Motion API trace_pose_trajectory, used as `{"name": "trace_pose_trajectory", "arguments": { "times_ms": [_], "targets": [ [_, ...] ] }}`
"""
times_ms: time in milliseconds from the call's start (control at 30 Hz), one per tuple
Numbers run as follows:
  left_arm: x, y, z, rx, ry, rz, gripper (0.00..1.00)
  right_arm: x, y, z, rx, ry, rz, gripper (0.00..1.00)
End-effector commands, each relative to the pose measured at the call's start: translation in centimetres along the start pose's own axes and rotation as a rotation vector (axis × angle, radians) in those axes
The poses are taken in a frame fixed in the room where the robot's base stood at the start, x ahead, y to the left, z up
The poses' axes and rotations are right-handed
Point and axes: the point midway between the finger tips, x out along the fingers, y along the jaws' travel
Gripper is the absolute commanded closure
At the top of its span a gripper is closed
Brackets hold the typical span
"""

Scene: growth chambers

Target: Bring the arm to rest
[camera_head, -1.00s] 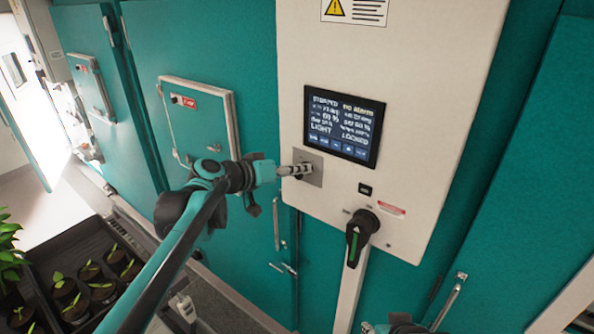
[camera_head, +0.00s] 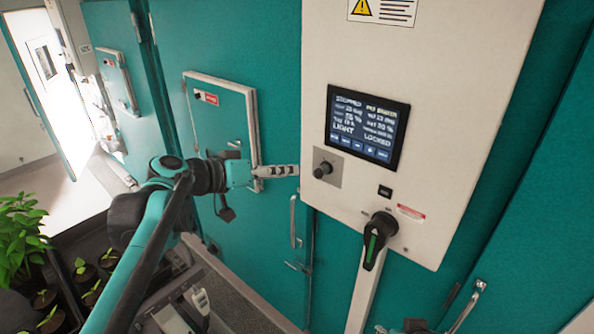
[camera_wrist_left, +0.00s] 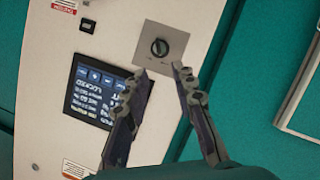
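My left gripper (camera_head: 296,171) reaches in from the left in the head view, its fingertips a little left of a small black knob (camera_head: 323,169) on a grey plate. In the left wrist view, its two fingers (camera_wrist_left: 163,70) stand apart with nothing between them, and the knob (camera_wrist_left: 159,47) shows beyond the tips, not touched. The knob is on a white control panel (camera_head: 440,120) with a lit screen (camera_head: 366,126). Only a dark piece of what may be my right arm shows at the bottom edge; its gripper cannot be made out.
A black rotary handle with a green mark (camera_head: 377,238) sticks out below the screen. Teal chamber doors (camera_head: 270,90) with metal handles stand behind my arm. Potted seedlings (camera_head: 92,290) are at the lower left. A pale floor (camera_head: 50,185) lies open beyond.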

Motion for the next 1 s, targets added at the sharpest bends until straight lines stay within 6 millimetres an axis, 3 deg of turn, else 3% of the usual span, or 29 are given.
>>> {"name": "trace_pose_trajectory", "arguments": {
  "times_ms": [400,467,533,567,667,800,1000],
  "targets": [
    [-0.8,0.0,0.1,0.000,-0.001,0.000,0.73,0.0,0.0,0.0,0.000,0.000,0.000,0.60],
    [-0.7,-0.1,0.6,-0.001,-0.006,-0.004,0.73,0.3,0.0,0.2,0.000,0.000,0.000,0.60],
    [-0.4,-0.6,2.5,-0.003,-0.026,-0.021,0.73,1.1,0.0,0.8,0.000,0.000,0.000,0.60],
    [-0.3,-0.9,3.7,-0.007,-0.039,-0.033,0.73,1.6,0.0,1.2,0.000,0.000,0.000,0.60],
    [0.3,-2.7,9.9,-0.019,-0.105,-0.097,0.73,4.2,0.0,3.0,0.000,0.000,0.000,0.60],
    [0.7,-6.3,20.9,-0.035,-0.214,-0.234,0.73,8.6,0.0,6.1,0.000,0.000,0.000,0.60],
    [-0.3,-12.3,35.3,-0.034,-0.320,-0.457,0.73,14.3,0.0,10.2,0.000,0.000,0.000,0.60]
  ]
}}
